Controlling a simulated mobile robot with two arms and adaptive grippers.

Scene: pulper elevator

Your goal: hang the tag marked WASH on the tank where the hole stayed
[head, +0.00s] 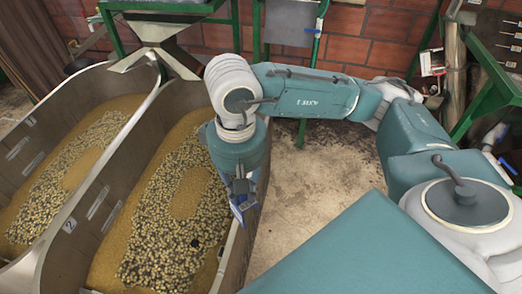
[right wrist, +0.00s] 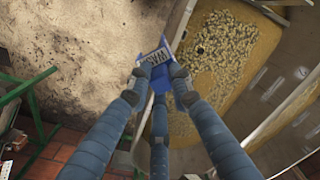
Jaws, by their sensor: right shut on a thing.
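My right gripper (head: 240,188) is shut on a blue tag (head: 244,203) with a white lettered label; the label, seen in the right wrist view (right wrist: 155,66), seems to read WASH. The gripper (right wrist: 160,78) and tag are at the outer right rim of the right tank (head: 236,258); I cannot tell whether the tag touches it. A small dark hole (head: 195,242) shows in the beans of the right tank, and also in the right wrist view (right wrist: 201,50). The left tank (head: 18,150) holds beans with no dark hole visible. My left gripper is not in view.
A plate marked 2 (head: 69,226) is on the wall between the tanks. A metal hopper (head: 155,40) on a green frame stands behind. Bare floor (head: 318,190) lies right of the right tank.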

